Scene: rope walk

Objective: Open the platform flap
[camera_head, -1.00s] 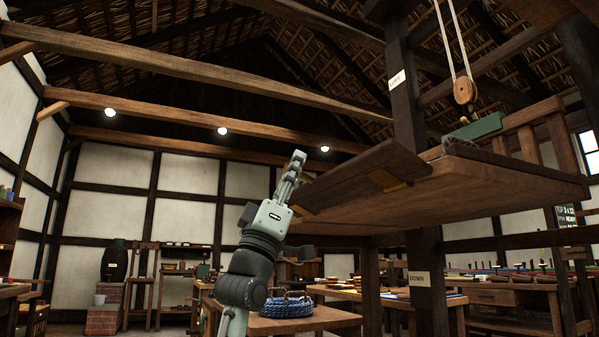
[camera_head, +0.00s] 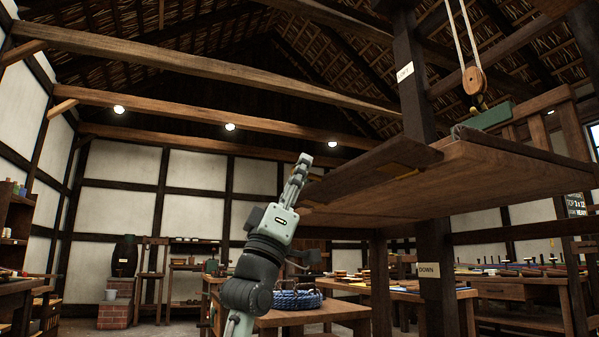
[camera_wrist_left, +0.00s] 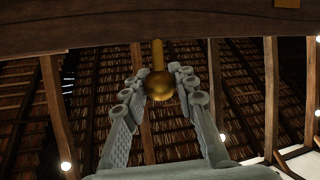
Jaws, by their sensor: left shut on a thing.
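The platform (camera_head: 500,180) is a raised wooden deck on dark posts, at the right in the head view. My left gripper (camera_head: 304,161) is raised at the flap's left end, fingers upward. In the left wrist view its fingers are closed about a round brass knob (camera_wrist_left: 159,85) on a short stem. The stem runs up to a dark wooden edge (camera_wrist_left: 120,28). My right gripper does not show.
A pulley (camera_head: 473,80) hangs on ropes over a green object (camera_head: 490,117) on the platform. A dark post (camera_head: 412,80) rises beside the flap. Below, a table (camera_head: 315,313) holds a blue rope coil (camera_head: 296,299). Open air lies left of my arm.

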